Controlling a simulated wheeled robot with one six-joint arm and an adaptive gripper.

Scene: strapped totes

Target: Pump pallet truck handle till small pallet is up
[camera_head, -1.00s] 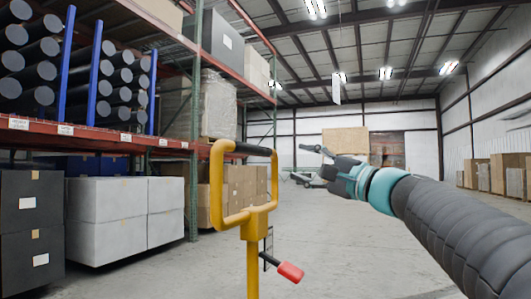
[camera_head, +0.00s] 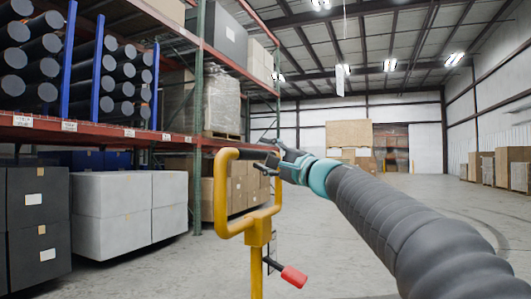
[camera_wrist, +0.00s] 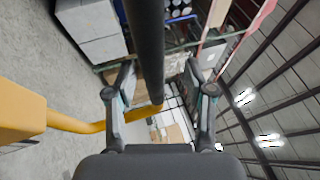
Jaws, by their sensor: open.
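The pallet truck handle (camera_head: 221,205) is a yellow loop on a yellow post, with a black grip bar (camera_head: 240,154) across its top. A short lever with a red end (camera_head: 293,276) sticks out from the post. My gripper (camera_head: 264,156) is at the right end of the grip bar in the head view. In the wrist view my gripper (camera_wrist: 158,75) is open, with a finger on each side of the black grip bar (camera_wrist: 146,45). I cannot tell if either finger touches it. The small pallet and the truck's forks are not in view.
A tall rack (camera_head: 100,133) with dark rolls and boxes stands on the left. White boxes (camera_head: 112,212) and dark boxes (camera_head: 36,205) are on the floor below it. Cartons (camera_head: 350,134) stand at the far wall and others at right. The floor (camera_head: 180,270) between is clear.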

